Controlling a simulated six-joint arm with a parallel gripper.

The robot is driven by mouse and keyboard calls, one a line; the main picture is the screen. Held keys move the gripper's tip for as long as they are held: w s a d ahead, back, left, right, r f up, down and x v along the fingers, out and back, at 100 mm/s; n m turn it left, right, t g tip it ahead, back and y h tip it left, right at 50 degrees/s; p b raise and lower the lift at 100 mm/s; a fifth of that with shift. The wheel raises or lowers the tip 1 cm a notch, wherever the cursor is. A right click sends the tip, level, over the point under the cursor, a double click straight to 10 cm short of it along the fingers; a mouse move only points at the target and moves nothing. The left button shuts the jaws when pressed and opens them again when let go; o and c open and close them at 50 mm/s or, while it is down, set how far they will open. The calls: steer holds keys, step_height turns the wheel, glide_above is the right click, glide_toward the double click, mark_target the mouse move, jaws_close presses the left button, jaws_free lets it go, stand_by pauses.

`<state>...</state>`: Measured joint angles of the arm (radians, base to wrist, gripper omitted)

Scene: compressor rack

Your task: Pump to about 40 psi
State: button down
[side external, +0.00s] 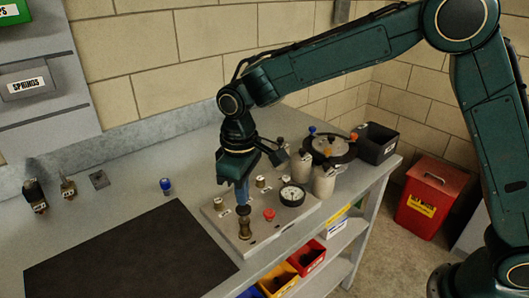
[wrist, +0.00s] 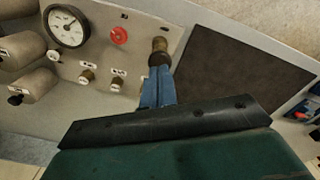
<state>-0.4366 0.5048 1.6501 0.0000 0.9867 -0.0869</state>
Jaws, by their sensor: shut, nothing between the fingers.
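My gripper (side external: 241,201) points down with its blue fingers shut and nothing held between them. The fingertips are at the top of the dark and brass pump plunger (side external: 244,222) on the panel's front left. In the wrist view the shut fingers (wrist: 159,68) meet the dark knob of the plunger (wrist: 159,46), seemingly touching it. The round pressure gauge (side external: 292,194) has a white face and dark rim. It also shows in the wrist view (wrist: 67,27), but its needle is too small to read surely. The pale panel (side external: 262,232) carries these parts.
A red knob (side external: 269,214) and small labelled brass valves (wrist: 87,76) sit near the plunger. Grey cylinders (side external: 324,181) stand behind the gauge. A dark mat (side external: 130,255) lies clear at left. A blue-topped fitting (side external: 166,186) stands on the bench.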

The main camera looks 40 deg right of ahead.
mark_target(244, 207)
steer(key=shift+f, duration=0.45)
steer(key=shift+f, duration=1.45)
steer(key=shift+r, duration=1.9)
steer(key=shift+f, duration=0.4)
steer(key=shift+f, duration=1.6)
steer(key=shift+r, duration=2)
steer(key=shift+f, duration=0.35)
